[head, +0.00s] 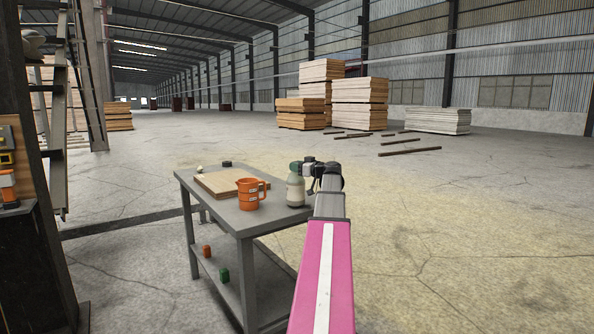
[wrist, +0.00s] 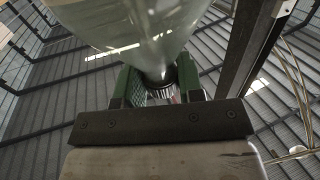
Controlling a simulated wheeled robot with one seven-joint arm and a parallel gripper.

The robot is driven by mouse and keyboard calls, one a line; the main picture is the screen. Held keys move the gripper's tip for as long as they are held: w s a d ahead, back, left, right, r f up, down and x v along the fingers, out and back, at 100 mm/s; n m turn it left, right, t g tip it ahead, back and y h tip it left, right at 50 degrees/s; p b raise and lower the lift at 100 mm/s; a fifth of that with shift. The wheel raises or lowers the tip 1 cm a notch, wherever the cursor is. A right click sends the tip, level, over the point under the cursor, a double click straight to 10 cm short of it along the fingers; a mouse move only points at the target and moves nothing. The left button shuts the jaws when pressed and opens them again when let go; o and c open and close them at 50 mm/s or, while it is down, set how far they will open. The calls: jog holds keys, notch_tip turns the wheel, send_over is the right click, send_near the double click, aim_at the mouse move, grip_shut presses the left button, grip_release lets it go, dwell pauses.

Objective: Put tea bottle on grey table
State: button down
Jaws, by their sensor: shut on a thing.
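The tea bottle (head: 296,190) is pale and upright at the right corner of the grey table (head: 222,217) in the head view. I cannot tell whether its base touches the tabletop. My gripper (head: 297,168) is at the bottle's top, shut on it. In the wrist view the bottle (wrist: 140,25) is large and translucent, its narrow end between the green fingers of my gripper (wrist: 160,85). The fingers hide part of the bottle's narrow end.
An orange mug (head: 249,195) stands left of the bottle. A wooden board (head: 222,183), a dark round item (head: 227,163) and a small pale item (head: 200,168) are farther back. The lower shelf holds small orange (head: 207,251) and green (head: 224,275) items.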

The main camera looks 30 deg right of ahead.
jog(key=shift+f, duration=0.6)
jog(key=c, duration=0.8)
grip_release()
jog(key=shift+o, duration=0.2)
jog(key=v, duration=1.2)
